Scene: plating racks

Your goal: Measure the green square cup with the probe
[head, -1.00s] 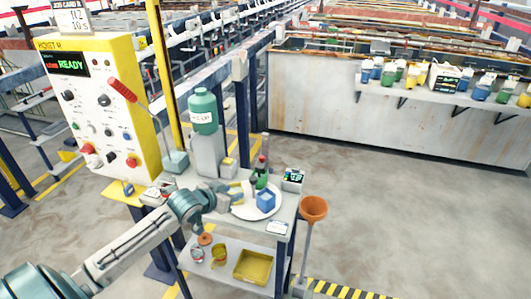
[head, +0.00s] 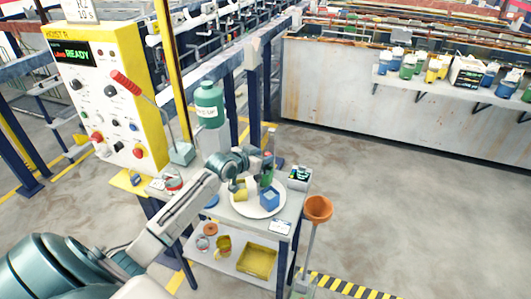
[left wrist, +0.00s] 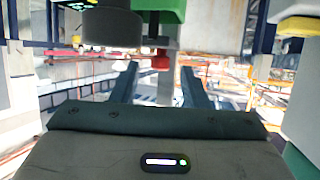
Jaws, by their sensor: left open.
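In the head view, a green thing (head: 266,178), probably the green square cup, stands at the back of the round white plate (head: 248,211), partly hidden by my left gripper (head: 265,164). A blue square cup (head: 270,197) and a yellow cup (head: 240,194) are on the same plate. A small dark-screened meter (head: 299,176) stands right of the plate; I cannot make out its probe clearly. My left gripper is open above the plate's back edge. In the left wrist view its fingers (left wrist: 158,82) are apart and look empty. A green block (left wrist: 178,9) and a red piece (left wrist: 160,61) show beyond them.
A lower shelf holds a yellow tray (head: 257,261). Open floor lies to the right.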

